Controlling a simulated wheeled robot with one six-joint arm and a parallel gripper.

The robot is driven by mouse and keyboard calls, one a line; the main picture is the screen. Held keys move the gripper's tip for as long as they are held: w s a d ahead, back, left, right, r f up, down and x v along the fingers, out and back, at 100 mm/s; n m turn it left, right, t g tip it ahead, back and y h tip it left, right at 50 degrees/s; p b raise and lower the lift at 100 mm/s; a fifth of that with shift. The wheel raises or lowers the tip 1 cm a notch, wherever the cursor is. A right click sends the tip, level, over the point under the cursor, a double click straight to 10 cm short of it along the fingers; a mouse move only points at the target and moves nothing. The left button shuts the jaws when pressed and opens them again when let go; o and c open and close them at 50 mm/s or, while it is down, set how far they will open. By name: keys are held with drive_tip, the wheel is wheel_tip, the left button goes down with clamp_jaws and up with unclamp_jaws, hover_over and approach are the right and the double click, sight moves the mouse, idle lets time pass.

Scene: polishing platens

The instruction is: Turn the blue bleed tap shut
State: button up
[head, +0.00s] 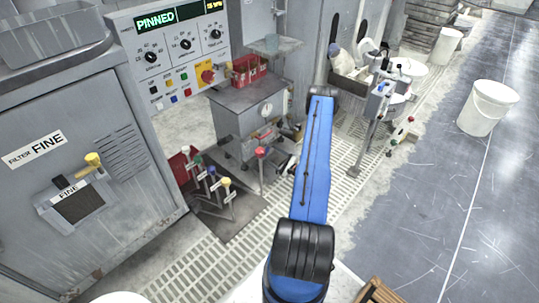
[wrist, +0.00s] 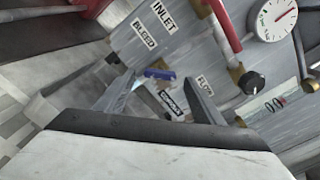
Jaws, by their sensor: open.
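In the wrist view the blue bleed tap (wrist: 160,74) shows as a short blue handle, lying nearly level in the picture, on a grey panel (wrist: 180,50). A BLEED label (wrist: 143,33) is above it. My gripper (wrist: 158,79) is open, with one finger on each side of the blue handle in the picture. The handle appears between or just beyond the fingertips; I cannot tell its exact depth. I see no contact.
In the head view, knobbed levers (head: 212,182) stand left of my arm; a white bucket (head: 487,108) stands right.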

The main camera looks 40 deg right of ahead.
sight(267, 152)
drive_tip(key=shift+w+a, duration=0.1)
drive_tip(key=shift+w, duration=1.3)
drive_tip(key=c, duration=1)
drive_tip(key=shift+c, duration=0.2)
drive_tip(key=shift+m, duration=0.3)
drive_tip(key=m, duration=0.8)
drive_tip(key=shift+m, duration=0.3)
